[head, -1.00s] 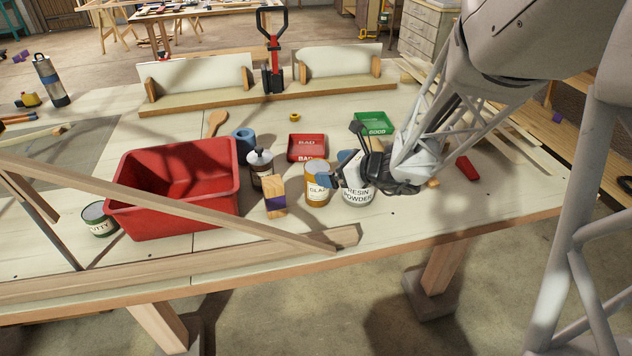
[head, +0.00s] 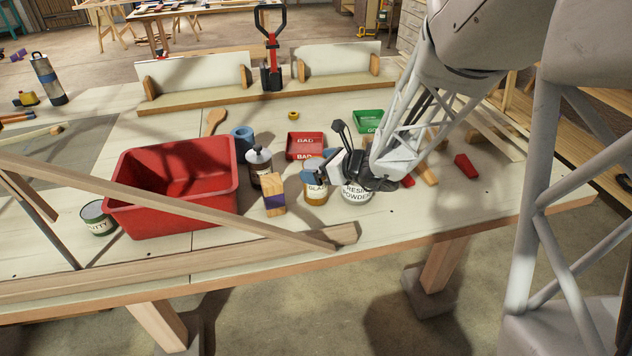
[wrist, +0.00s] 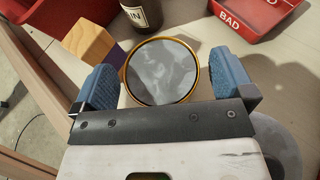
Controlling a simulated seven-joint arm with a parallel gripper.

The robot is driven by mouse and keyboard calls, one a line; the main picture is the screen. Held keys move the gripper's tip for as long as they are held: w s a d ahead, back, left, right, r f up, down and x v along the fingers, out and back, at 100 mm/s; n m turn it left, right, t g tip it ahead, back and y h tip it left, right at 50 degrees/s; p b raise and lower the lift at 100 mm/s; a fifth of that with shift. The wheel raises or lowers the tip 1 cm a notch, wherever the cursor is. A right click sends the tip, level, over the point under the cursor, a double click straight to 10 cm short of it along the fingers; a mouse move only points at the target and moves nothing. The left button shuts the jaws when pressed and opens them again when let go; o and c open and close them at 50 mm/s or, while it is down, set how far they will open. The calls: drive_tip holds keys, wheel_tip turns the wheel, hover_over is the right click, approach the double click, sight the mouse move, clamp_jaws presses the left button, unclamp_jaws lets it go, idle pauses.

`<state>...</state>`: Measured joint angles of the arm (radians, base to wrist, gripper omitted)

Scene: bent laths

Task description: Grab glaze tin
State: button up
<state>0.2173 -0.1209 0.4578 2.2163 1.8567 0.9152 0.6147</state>
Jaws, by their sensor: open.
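The glaze tin (head: 316,198) stands upright on the bench, with an orange-yellow body and a pale label partly hidden by my gripper. In the wrist view its round grey top with a yellow rim (wrist: 162,71) lies between my two blue finger pads. My gripper (head: 317,171) is open, over the top of the tin and tilted down; its pads sit on either side of the tin in the wrist view (wrist: 165,86). Whether the pads touch the tin I cannot tell.
A resin powder tin (head: 356,194) stands close right of the glaze tin, under my gripper. A wood and purple block (head: 274,196) and a dark bottle (head: 259,168) are close left. A red BAD tray (head: 305,142) lies behind; a red bin (head: 180,165) stands left.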

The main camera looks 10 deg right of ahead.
drive_tip(key=shift+w+a+f, duration=0.2)
drive_tip(key=shift+w+a, duration=0.15)
drive_tip(key=shift+w, duration=0.05)
idle(0.4)
drive_tip(key=c, duration=1.6)
drive_tip(key=shift+r, duration=0.1)
drive_tip(key=shift+r, duration=4.95)
